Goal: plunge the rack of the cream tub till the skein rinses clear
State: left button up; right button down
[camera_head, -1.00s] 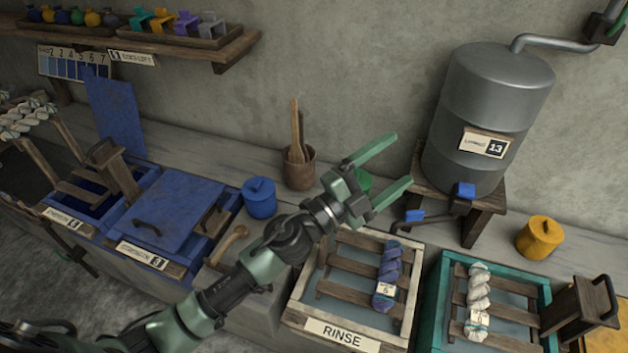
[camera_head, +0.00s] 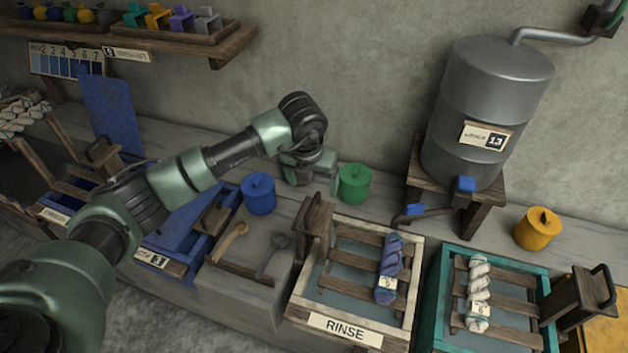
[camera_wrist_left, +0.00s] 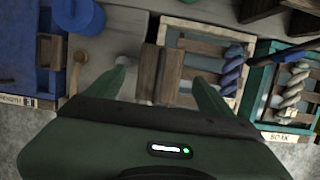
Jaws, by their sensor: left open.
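The cream rinse tub (camera_head: 332,325) stands front centre, labelled RINSE. Its wooden rack (camera_head: 350,285) has slats inside the tub and an upright handle block (camera_head: 314,228) at its left end. A twisted blue-purple skein (camera_head: 390,268) lies over the slats at the right; it also shows in the left wrist view (camera_wrist_left: 232,70). My left gripper (camera_head: 312,178) is above and behind the handle block, its fingers mostly hidden by the wrist. In the left wrist view its open fingers (camera_wrist_left: 162,80) frame the handle block (camera_wrist_left: 158,62), apparently without gripping it. My right gripper is not in view.
A teal tub (camera_head: 432,310) with a white skein stands right of the cream tub.

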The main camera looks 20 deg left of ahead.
aim_at(313, 203)
pick_arm(q)
jog(key=b+x, duration=0.1)
jog(key=x, duration=0.1)
jog(key=s+b+x, duration=0.1)
jog(key=x, duration=0.2)
jog(key=b+x, duration=0.1)
jog(key=x, duration=0.1)
jog(key=shift+s+f, duration=0.35)
jog(key=shift+f, duration=0.1)
jog(key=shift+r, duration=0.2)
jog(key=shift+f+b, duration=0.35)
jog(key=shift+b, duration=0.15)
grip_shut()
